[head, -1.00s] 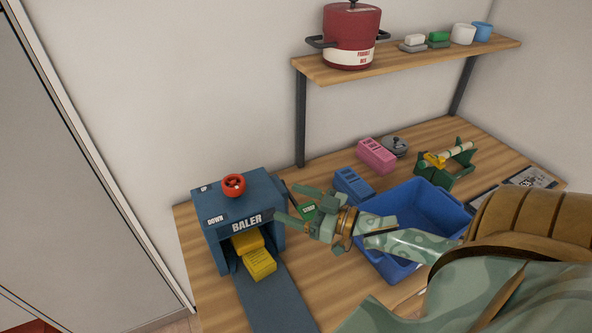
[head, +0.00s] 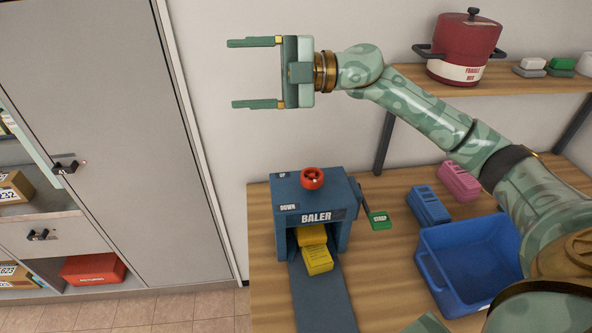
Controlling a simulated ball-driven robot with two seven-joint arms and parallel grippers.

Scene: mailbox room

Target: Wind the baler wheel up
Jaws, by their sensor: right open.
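The baler (head: 330,217) is a dark blue box on the wooden table, with a label reading BALER on its front. Its red wheel (head: 312,178) sits on the top. My left gripper is not in view.
A blue bin (head: 475,265) stands right of the baler, near a blue block (head: 428,205) and a pink block (head: 459,180). A green tag (head: 379,220) is beside the baler. A shelf (head: 530,82) with a red pot (head: 464,48) is behind my right arm. A grey cabinet (head: 95,120) stands left.

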